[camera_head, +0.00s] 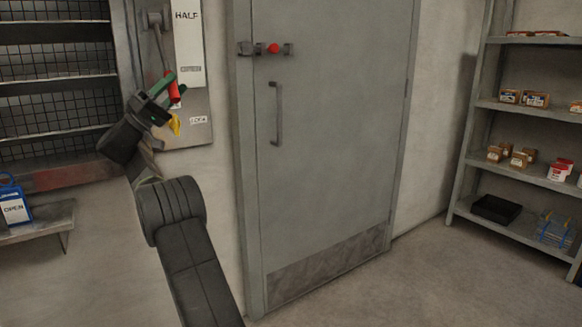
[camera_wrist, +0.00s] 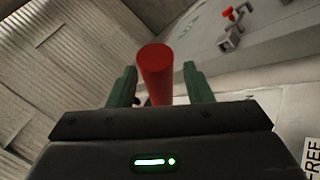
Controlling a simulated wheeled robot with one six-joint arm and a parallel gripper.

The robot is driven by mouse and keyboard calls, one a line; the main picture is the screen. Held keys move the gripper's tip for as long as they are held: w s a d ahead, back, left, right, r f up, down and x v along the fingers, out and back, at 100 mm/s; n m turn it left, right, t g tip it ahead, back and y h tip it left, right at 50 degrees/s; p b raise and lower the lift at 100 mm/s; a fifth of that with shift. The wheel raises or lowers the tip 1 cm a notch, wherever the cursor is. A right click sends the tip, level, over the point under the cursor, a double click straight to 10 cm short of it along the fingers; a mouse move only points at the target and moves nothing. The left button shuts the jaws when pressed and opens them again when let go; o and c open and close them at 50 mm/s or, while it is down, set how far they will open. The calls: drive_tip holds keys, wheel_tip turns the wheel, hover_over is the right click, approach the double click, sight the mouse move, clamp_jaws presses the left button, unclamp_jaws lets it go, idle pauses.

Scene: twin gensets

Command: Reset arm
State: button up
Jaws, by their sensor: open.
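My gripper (camera_head: 160,87) is raised at the upper left in the head view, in front of the wall panel beside the grey door. Its green fingers are open. In the wrist view my gripper (camera_wrist: 160,88) has a red cylindrical handle (camera_wrist: 155,72) between its fingers, with gaps showing on both sides. The same red handle (camera_head: 174,90) shows in the head view at the end of a grey lever on the panel. Whether a finger touches it cannot be told.
The grey door (camera_head: 325,140) has a latch with a red knob (camera_head: 274,48). A yellow item (camera_head: 175,125) hangs below my gripper. A louvred unit (camera_head: 50,90) and a small shelf (camera_head: 45,222) with a blue OPEN tag (camera_head: 13,205) stand left. Shelving (camera_head: 520,106) stands right. Floor before the door is clear.

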drive_tip(key=shift+a+f, duration=0.3)
drive_tip(key=shift+a, duration=0.05)
drive_tip(key=p+v, duration=0.3)
drive_tip(key=v, duration=1)
drive_tip(key=b+x, duration=0.3)
drive_tip(key=x, duration=1.1)
drive_tip(key=shift+f, duration=0.1)
drive_tip(key=shift+s+d+r+n+t+b, duration=0.3)
drive_tip(key=shift+s+r+n+t+b, duration=0.1)
drive_tip(key=shift+s+r+n+t, duration=0.25)
drive_tip(key=shift+t+y, duration=0.25)
drive_tip(key=shift+y, duration=0.05)
drive_tip(key=shift+d+r+n, duration=0.1)
drive_tip(key=shift+r+n, duration=0.05)
drive_tip(key=shift+n, duration=0.1)
